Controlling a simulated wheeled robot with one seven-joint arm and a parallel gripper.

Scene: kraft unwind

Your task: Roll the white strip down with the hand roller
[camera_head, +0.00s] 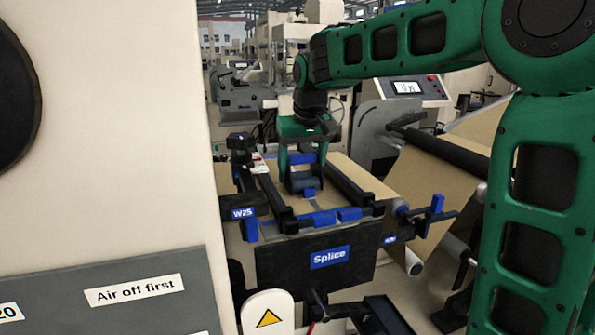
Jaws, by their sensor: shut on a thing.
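My green gripper (304,168) points down over the splice table (315,262), near the middle of its bed. It is shut on the hand roller (303,183), a dark cylinder with blue parts between and below the fingers. The roller is low over the brown kraft web (342,166); I cannot tell whether it touches. I cannot make out the white strip clearly; the gripper and roller cover part of the bed.
Dark rails (352,187) flank the bed, with blue clamp pieces (320,218) along the front. A console (410,90) stands behind. A pale machine panel (110,150) blocks the left.

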